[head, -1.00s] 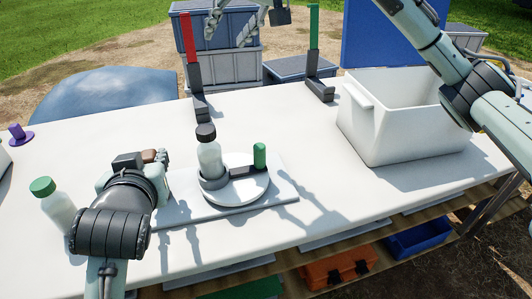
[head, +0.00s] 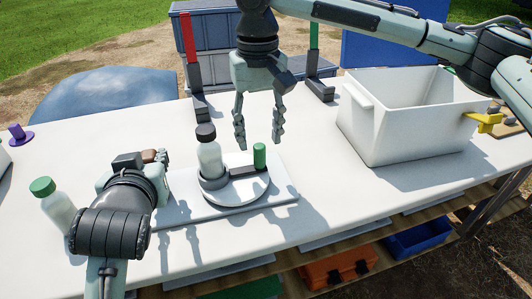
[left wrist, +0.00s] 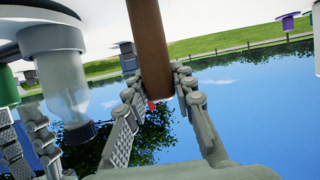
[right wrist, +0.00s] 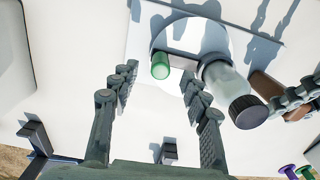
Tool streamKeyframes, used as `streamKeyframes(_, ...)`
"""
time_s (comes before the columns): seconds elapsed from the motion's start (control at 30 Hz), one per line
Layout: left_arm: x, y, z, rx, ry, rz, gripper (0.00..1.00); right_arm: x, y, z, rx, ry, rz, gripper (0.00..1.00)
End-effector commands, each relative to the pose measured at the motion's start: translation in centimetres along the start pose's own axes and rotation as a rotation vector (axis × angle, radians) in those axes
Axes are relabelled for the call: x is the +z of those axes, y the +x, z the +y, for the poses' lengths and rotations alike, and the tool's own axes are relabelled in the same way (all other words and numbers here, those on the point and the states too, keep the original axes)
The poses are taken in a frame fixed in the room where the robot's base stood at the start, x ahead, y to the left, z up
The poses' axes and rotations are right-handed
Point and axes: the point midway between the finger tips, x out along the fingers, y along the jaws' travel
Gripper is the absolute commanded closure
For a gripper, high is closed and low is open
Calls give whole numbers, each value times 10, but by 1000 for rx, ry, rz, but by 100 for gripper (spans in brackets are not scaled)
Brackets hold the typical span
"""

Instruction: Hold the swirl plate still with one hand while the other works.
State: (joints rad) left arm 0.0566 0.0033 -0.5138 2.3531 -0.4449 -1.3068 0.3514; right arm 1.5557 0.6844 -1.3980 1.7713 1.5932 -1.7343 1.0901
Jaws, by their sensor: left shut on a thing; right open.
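The round white swirl plate (head: 236,197) sits on a flat pale base board (head: 185,207). A clear bottle (head: 209,160) with a dark cap stands upright in a grey ring on it, beside a short green-topped post (head: 260,155). My left gripper (left wrist: 155,78) is shut on a brown handle (left wrist: 150,35); the handle is largely hidden by the fingers in the head view (head: 149,155). My right gripper (head: 259,141) is open and empty, fingers pointing down over the plate. In the right wrist view the green post (right wrist: 160,67) shows beyond and between its fingertips.
A green-capped bottle (head: 56,206) stands left of my left wrist. A white bin (head: 395,140) stands at the right, with a yellow item (head: 485,122) by its side. Red (head: 188,38) and green (head: 314,38) uprights stand at the back edge. The table's front middle is clear.

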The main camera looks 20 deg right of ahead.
Motion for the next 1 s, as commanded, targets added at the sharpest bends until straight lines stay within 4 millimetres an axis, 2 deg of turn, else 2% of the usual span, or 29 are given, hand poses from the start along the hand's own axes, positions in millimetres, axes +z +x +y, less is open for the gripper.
streamKeyframes(0.1, 0, 0, 0, 0, 0, 0, 100, 1, 18, 0, 0, -1, -3, 53)
streamKeyframes(0.3, 0, 0, 0, 0, 0, 0, 100, 0, 38, 0, -1, -2, -1, 53)
streamKeyframes(0.5, 0, 0, 0, 0, 0, 0, 100, 0, 46, -1, -1, -2, 2, 53)
streamKeyframes(0.77, 0, 0, 0, 0, 0, 0, 100, 0, 47, -1, -1, -2, 2, 53)
streamKeyframes(1.0, 0, 0, 0, 0, 0, 0, 100, 0, 47, -1, -1, -2, 2, 82)
